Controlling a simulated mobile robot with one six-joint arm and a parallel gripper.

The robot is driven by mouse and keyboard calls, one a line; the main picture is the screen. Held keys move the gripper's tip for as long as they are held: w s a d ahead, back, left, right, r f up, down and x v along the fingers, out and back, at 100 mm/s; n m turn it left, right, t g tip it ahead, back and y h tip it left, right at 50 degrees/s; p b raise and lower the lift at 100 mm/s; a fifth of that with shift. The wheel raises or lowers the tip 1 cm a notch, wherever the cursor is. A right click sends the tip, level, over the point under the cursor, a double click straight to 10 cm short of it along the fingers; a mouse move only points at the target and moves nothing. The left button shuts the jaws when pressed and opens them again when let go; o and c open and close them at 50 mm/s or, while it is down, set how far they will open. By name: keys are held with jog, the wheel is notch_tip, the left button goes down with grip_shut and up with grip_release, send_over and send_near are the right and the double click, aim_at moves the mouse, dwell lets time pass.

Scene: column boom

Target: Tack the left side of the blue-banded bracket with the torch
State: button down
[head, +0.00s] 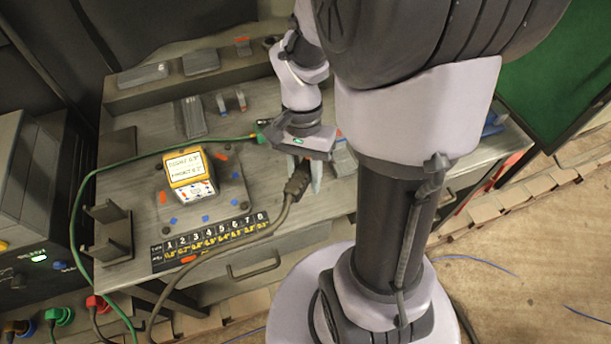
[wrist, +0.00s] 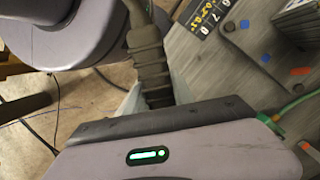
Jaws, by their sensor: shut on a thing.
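My gripper (head: 303,176) is shut on the torch (head: 297,182), a dark ribbed handle with a thick cable trailing down to the left. It is held over the front of the grey bench (head: 270,205). The torch's ribbed grip (wrist: 151,65) also shows between the jaws in the wrist view; its tip is hidden. Two small upright pieces stand at the back of the bench. One looks blue-banded (head: 221,104) and the other has a red top (head: 241,100). I cannot tell surely whether the blue one is the bracket. Part of the bench is hidden behind my arm.
A yellow-topped display box (head: 187,168) stands on a grey plate with blue and orange spots. A numbered chart (head: 210,240) lies at the bench front. A green cable (head: 130,160) crosses the bench. A dark angled stand (head: 107,230) is at left. A green screen (head: 555,65) stands right.

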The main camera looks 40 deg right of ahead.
jog(key=r+p, duration=0.2)
jog(key=r, duration=0.1)
jog(key=a+r+p, duration=0.1)
jog(key=r+p, duration=0.5)
jog(key=shift+s+a, duration=0.15)
jog(key=shift+a, duration=0.1)
jog(key=shift+f, duration=0.1)
